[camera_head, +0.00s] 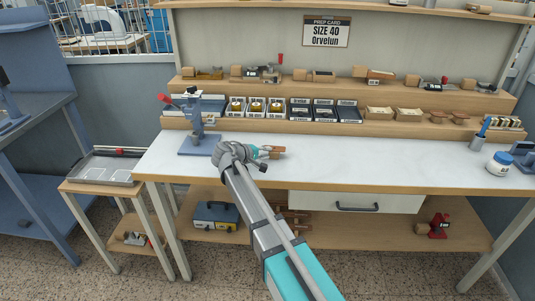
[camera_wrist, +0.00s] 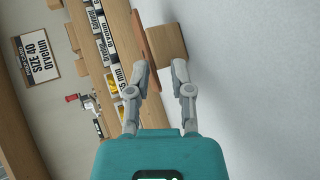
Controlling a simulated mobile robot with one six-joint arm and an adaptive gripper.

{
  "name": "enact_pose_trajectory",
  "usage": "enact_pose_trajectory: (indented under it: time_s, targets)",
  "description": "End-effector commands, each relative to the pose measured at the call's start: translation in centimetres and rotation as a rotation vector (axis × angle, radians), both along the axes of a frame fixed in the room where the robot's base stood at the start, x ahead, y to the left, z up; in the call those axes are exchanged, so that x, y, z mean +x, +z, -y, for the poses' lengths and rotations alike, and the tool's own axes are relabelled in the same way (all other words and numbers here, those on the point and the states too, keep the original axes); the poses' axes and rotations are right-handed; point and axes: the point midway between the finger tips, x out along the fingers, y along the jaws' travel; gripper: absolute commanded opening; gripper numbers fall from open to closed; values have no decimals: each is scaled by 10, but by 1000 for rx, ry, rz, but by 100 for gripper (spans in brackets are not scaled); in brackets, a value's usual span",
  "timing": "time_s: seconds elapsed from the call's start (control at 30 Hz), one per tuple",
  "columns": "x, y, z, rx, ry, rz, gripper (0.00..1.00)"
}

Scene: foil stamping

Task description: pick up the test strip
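I take the brown strip to be the test strip. In the head view, a small brown and tan piece (camera_head: 277,150) shows at the end of my gripper (camera_head: 258,153), over the white worktop (camera_head: 360,160). The block sits ahead of the gap. The head view does not show whether the fingers touch the piece.
A blue hand press (camera_head: 197,135) stands on the worktop to the left. Shelves behind hold open boxes (camera_head: 324,112) and wooden-handled tools. A wall card (camera_head: 327,31) reads "SIZE 40 Orvelun".

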Motion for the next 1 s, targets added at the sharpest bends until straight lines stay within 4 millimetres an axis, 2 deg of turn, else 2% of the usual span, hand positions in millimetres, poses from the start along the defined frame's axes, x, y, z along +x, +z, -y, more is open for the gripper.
enact_pose_trajectory:
  time_s: [0.03,0.3,0.87,1.0]
  targets:
    - [0,0,0,0,0,0,23]
    - [0,0,-1,0,0,0,0]
    - [-1,-1,-1,4,-1,-3,0]
    - [-1,5,-1,5,-1,-4,0]
